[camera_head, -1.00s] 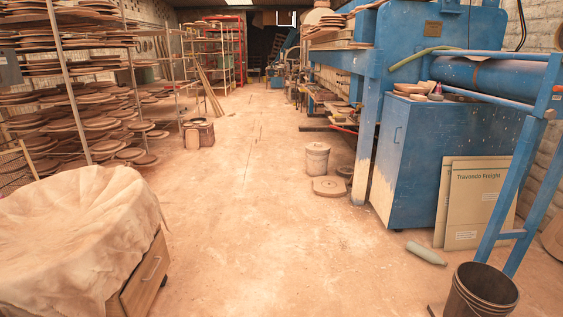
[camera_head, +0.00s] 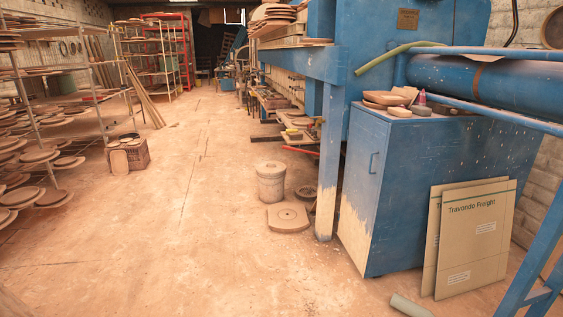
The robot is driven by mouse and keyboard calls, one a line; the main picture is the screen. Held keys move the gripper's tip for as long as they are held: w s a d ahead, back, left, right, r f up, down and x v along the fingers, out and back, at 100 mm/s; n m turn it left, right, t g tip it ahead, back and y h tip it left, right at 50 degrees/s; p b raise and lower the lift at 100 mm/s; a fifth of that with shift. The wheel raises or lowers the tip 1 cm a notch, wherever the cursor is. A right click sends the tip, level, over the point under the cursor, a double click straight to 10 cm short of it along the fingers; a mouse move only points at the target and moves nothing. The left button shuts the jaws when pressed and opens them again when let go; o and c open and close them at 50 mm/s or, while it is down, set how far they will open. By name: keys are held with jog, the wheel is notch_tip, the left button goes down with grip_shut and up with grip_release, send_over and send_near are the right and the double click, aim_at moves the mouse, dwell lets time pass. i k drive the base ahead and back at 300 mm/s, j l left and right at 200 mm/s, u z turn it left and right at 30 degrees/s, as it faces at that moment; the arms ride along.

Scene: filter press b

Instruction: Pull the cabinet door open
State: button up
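A blue cabinet (camera_head: 440,165) stands at the right, beside a blue machine post. Its narrow left side is a door (camera_head: 362,190) with worn, bare paint low down. A small blue handle (camera_head: 373,163) sits on the upper part of this door. The door looks shut. Bowls and plates (camera_head: 398,101) rest on the cabinet top. My gripper is not in view.
Flat cardboard pieces (camera_head: 473,238) lean on the cabinet's front. A bottle-like cylinder (camera_head: 410,305) lies on the floor before it. Open floor (camera_head: 180,240) lies to the left.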

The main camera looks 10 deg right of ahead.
aim_at(367, 135)
jog(key=i, duration=3.4)
